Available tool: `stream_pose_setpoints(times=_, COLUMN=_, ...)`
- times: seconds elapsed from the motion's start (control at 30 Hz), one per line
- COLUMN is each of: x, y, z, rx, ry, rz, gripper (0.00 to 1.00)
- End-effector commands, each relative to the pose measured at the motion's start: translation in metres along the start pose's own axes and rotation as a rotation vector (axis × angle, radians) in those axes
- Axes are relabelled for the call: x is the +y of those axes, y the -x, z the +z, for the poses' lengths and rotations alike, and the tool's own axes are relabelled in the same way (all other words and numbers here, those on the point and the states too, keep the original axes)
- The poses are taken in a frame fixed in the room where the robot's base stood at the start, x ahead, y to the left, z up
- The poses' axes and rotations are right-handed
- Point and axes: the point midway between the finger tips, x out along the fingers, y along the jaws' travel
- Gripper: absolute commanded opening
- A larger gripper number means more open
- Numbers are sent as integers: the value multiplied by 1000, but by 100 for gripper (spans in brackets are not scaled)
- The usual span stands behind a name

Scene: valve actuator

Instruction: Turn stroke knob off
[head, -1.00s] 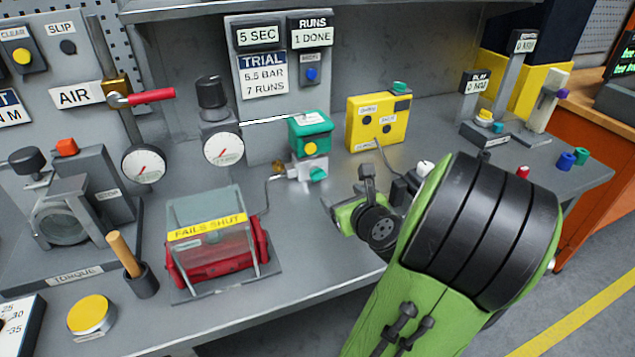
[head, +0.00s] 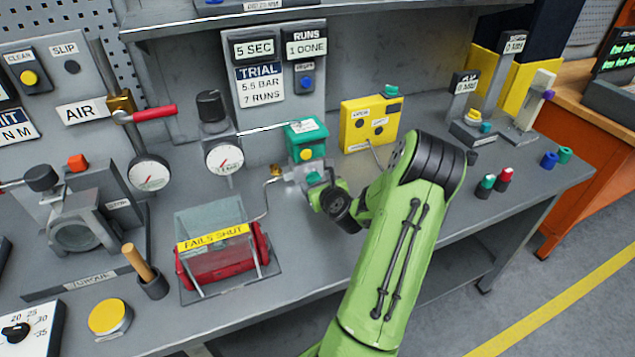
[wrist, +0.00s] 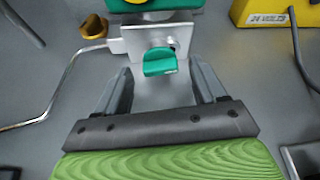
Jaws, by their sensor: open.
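A green knob (wrist: 160,62) sits on the front of a small metal block (wrist: 182,36) below the green box (head: 304,138). No label naming the knob is readable. In the wrist view my gripper (wrist: 162,76) is open, with one finger to each side of the knob and the tips close to the block. The knob lies between the fingertips, with a visible gap on both sides. In the head view my arm reaches the block from the front right, and my wrist partly hides the knob and fingers.
The yellow box (head: 366,123) with a cable stands to the right. The red cylinder under a clear cover marked FAILS SHUT (head: 215,238) stands front left.

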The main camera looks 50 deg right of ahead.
Motion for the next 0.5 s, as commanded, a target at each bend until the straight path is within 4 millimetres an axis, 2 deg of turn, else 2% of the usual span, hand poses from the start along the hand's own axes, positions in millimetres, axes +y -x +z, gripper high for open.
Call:
stream_pose_setpoints(times=0.27, x=0, y=-3, z=0, rx=0, ry=0, rz=0, gripper=69)
stream_pose_setpoints(times=0.5, x=0, y=-2, z=0, rx=0, ry=0, rz=-1, gripper=32)
